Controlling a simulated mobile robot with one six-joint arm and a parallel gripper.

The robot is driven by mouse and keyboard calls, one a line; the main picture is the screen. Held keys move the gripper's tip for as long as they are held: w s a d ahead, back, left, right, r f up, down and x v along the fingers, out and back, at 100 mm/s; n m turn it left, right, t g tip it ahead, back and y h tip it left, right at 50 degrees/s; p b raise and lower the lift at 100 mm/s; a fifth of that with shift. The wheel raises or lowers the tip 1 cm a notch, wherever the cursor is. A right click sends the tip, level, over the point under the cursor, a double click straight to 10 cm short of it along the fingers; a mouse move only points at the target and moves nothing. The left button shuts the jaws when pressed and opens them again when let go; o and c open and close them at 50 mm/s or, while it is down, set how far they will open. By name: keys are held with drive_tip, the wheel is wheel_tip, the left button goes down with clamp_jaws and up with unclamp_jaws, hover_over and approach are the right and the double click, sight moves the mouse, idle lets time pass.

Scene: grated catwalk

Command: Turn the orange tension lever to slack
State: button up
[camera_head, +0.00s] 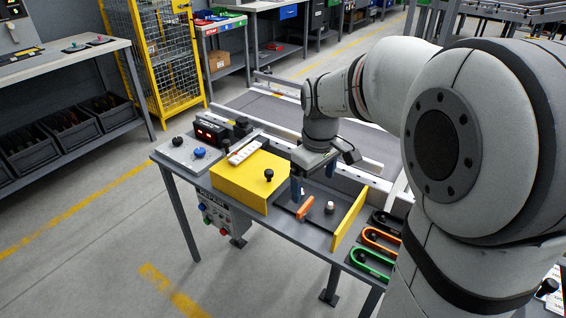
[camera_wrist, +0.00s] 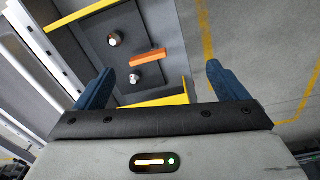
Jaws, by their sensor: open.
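The orange tension lever (camera_head: 305,209) is a short bar lying in the dark recess between the yellow cover (camera_head: 236,180) and an upright yellow panel (camera_head: 349,220). It also shows in the wrist view as an orange bar (camera_wrist: 148,58), between two round knobs, one pale-topped (camera_wrist: 115,40) and one darker (camera_wrist: 135,78). My gripper (camera_head: 312,180) hangs over the recess, with its blue fingers apart. In the wrist view my gripper (camera_wrist: 160,69) is open and empty; the lever lies beyond the fingertips, apart from them. The lever's pivot and any markings are too small to read.
Left of the recess are a black knob (camera_head: 268,175) on the yellow cover, a white strip (camera_head: 244,152) and a red-lit display box (camera_head: 211,131). Right of the panel lie orange and green loop-shaped items (camera_head: 371,263). A conveyor (camera_head: 270,113) runs behind the bench.

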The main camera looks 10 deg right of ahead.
sight(306, 204)
drive_tip(key=w+f+n+b, duration=0.1)
drive_tip(key=w+f, duration=0.2)
drive_tip(key=w+f+n+b, duration=0.1)
drive_tip(key=w+f, duration=0.2)
drive_tip(key=shift+n+g, duration=0.3)
wheel_tip(306, 204, down, 8)
drive_tip(key=shift+s+r+b, duration=0.1)
drive_tip(key=shift+r+b, duration=0.15)
drive_tip(key=shift+b, duration=0.7)
drive_tip(key=shift+c, duration=0.2)
